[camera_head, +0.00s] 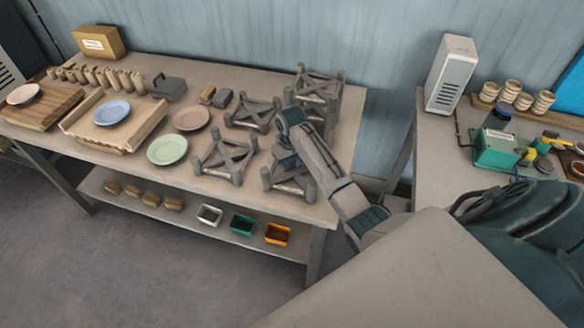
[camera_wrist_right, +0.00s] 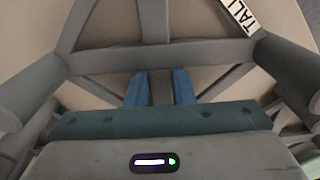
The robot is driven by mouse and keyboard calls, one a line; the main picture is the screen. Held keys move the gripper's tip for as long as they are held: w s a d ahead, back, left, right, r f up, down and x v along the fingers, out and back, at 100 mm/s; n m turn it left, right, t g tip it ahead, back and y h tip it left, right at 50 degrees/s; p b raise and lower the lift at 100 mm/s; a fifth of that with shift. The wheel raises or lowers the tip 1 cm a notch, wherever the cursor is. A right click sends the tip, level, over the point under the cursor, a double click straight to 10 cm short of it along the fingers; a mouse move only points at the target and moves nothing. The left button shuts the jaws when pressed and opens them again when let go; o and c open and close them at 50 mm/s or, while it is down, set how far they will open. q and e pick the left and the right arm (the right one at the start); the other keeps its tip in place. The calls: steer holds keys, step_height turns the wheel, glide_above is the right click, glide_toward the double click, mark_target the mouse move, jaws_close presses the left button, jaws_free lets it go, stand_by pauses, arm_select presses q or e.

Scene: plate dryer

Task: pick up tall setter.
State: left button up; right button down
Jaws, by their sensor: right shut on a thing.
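The tall setter is a grey open frame with crossing bars and corner posts; it stands at the front right of the left table (camera_head: 268,180), partly hidden by my right arm. In the right wrist view its grey bars (camera_wrist_right: 98,58) fill the picture, with a white label reading "TALL", cut by the top edge. My right gripper (camera_head: 285,160) reaches down over it. Its blue fingertips (camera_wrist_right: 160,88) are shut on a grey bar of the tall setter between them. Whether the setter is clear of the table I cannot tell. My left gripper is not in view.
Similar grey setters stand close by: one to the left (camera_head: 225,162), one behind (camera_head: 252,114), and a stack (camera_head: 318,88) at the back. A green plate (camera_head: 167,150) and a pink plate (camera_head: 192,117) lie further left. A white box unit (camera_head: 450,75) stands on the right-hand table.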

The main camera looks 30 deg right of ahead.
step_height(320, 180, up, 2)
steer(key=shift+w+r+b, duration=0.1)
steer(key=shift+b, duration=0.5)
steer(key=s+b, duration=0.1)
steer(key=s, duration=0.4)
steer(key=s+d+r+b, duration=0.1)
steer(key=s, duration=0.4)
steer(key=s+d+b, duration=0.1)
steer(key=s, duration=0.4)
steer(key=shift+r, duration=0.4)
steer(key=shift+s+r, duration=0.15)
steer(key=shift+s, duration=0.2)
steer(key=shift+s+r+p, duration=0.15)
steer(key=shift+r+p, duration=0.45)
step_height(320, 180, up, 6)
steer(key=p, duration=0.7)
steer(key=shift+f+p, duration=0.15)
steer(key=shift+p, duration=0.25)
